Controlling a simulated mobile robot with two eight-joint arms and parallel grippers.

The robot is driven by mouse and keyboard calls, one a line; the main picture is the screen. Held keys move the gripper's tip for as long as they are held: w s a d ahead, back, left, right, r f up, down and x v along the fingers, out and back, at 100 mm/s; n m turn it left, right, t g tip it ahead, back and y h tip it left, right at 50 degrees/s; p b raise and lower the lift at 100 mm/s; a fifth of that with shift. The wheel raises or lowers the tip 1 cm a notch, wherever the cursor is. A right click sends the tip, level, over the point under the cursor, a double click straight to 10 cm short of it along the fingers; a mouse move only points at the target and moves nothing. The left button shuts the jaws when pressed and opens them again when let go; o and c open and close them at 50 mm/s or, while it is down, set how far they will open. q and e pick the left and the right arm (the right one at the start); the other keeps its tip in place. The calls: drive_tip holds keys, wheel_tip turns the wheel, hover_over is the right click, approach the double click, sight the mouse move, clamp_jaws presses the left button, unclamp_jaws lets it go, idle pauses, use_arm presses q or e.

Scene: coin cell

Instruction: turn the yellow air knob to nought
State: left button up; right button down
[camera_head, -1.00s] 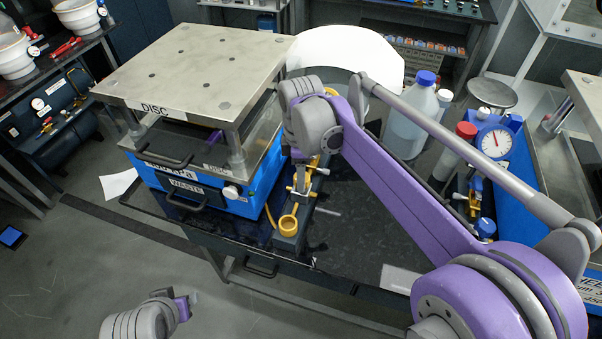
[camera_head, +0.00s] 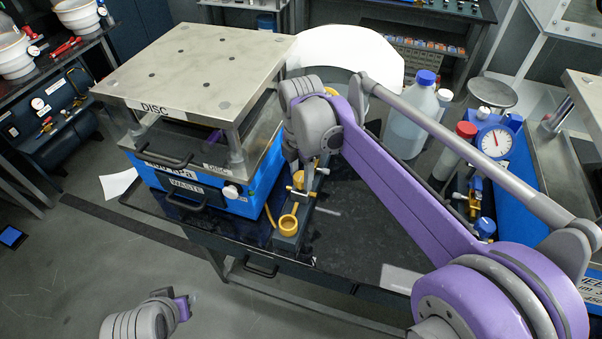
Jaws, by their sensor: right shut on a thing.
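The yellow air knob (camera_head: 298,179) seems to be the small yellow part on the narrow dark fitting at the press's right side. My right gripper (camera_head: 297,165) reaches down onto it from above, shut on it. My own grey wrist hides most of the fingers, and the knob's scale cannot be read.
The blue press (camera_head: 235,195) with its metal top plate (camera_head: 195,65) stands left of the right gripper. A blue-capped bottle (camera_head: 410,125) and a round gauge (camera_head: 495,142) stand to the right. The dark bench top (camera_head: 355,225) is clear in the middle.

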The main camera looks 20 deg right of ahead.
sight(301, 176)
idle(0.4)
drive_tip(key=shift+c, duration=1.4)
unclamp_jaws()
wheel_tip(301, 176, up, 11)
drive_tip(key=shift+p, duration=0.35)
drive_tip(key=shift+f, duration=0.15)
